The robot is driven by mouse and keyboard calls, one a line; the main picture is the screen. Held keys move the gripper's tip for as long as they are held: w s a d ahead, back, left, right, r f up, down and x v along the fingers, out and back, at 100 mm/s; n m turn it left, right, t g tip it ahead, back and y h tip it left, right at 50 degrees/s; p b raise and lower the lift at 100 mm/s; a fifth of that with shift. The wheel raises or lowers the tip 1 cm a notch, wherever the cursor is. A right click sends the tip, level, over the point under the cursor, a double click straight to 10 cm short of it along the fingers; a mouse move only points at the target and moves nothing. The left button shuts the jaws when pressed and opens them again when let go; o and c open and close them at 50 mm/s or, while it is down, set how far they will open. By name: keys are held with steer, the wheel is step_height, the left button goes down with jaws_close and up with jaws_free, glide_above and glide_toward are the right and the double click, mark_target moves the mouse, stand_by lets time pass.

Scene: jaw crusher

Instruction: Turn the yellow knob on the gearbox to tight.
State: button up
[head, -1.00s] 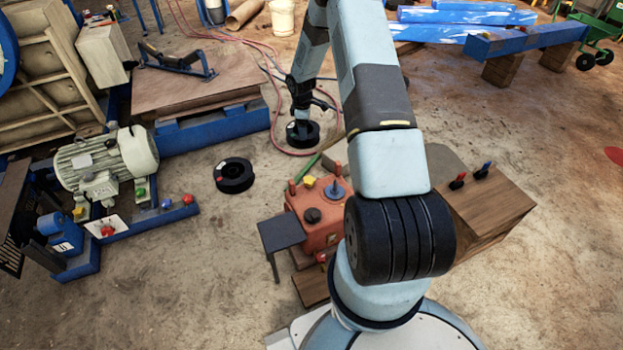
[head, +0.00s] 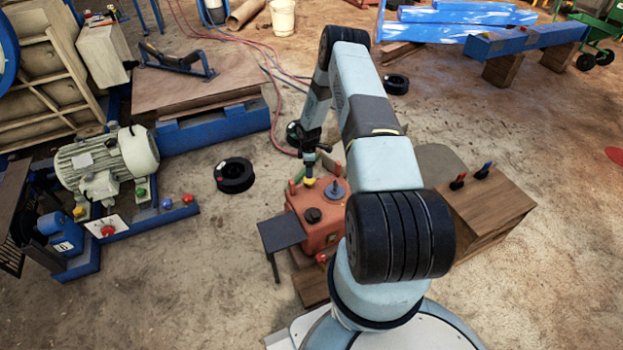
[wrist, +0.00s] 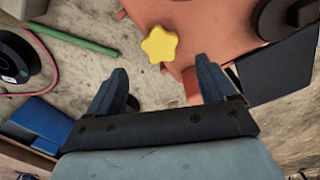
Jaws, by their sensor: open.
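The gearbox (head: 326,232) is an orange-red box near the middle of the head view. The yellow knob (head: 309,182) sits on its top at the far left corner. In the wrist view the yellow knob (wrist: 160,44) is star-shaped and lies ahead of the fingertips, about midway between them. My gripper (head: 310,163) is close above the knob in the head view. In the wrist view my gripper (wrist: 162,70) is open and empty, with one finger on either side and a gap to the knob. The gearbox top (wrist: 205,25) also shows there.
A black knob (head: 313,215), a blue-grey fitting (head: 335,188) and red-brown posts also stand on the gearbox. A dark side plate (head: 280,233) is at its left. A black ring (head: 234,175) lies on the floor. A wooden box with levers (head: 490,215) stands right.

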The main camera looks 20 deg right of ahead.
mark_target(309, 183)
step_height(309, 183, down, 8)
steer(key=shift+f, duration=0.1)
stand_by(0.4)
steer(key=shift+c, duration=0.3)
